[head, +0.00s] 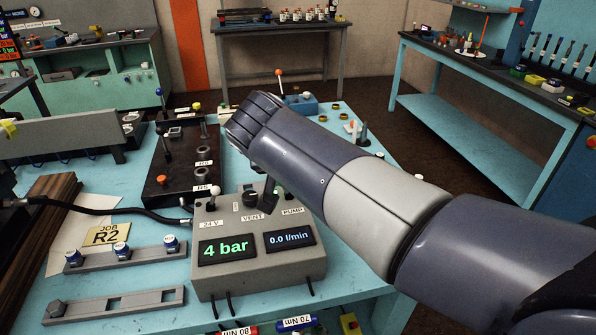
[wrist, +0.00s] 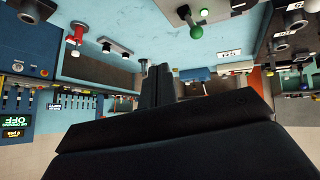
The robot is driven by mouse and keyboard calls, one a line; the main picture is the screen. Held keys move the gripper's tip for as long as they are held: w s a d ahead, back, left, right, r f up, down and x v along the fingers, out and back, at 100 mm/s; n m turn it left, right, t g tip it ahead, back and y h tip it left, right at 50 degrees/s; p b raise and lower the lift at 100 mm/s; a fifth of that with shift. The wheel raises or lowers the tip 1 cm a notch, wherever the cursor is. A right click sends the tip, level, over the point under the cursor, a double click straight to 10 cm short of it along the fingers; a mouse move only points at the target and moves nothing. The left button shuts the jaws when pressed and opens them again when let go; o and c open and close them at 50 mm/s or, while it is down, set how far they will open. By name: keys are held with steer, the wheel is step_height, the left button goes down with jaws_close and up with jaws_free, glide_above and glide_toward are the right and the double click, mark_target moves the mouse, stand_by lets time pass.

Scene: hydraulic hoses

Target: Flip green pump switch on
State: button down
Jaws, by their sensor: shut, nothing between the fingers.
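The grey control box (head: 255,262) stands on the teal bench in the head view, with labels 24 V, VENT and PUMP. Its displays read 4 bar and 0.0 l/min. The PUMP label (head: 292,211) shows, but no green switch shows there; my arm and gripper cover that area. The wrist view is upside down and shows a green ball-topped lever (wrist: 196,31), likely the pump switch; its setting I cannot tell. My gripper (head: 269,203) is shut and empty, pointing down near the PUMP label. Its fingers (wrist: 159,68) show apart from the green ball in the picture.
A white-ball switch (head: 187,192) stands at the 24 V label and a dark knob (head: 250,197) at VENT. A black hose (head: 110,211) runs in from the left. A dark tray (head: 168,185) with fittings lies behind. The bench left of the box holds flat rails (head: 115,307).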

steer(key=v, duration=0.5)
steer(key=shift+s+a+r, duration=0.2)
steer(key=shift+s+r, duration=0.05)
steer(key=shift+s, duration=0.05)
steer(key=shift+f, duration=0.1)
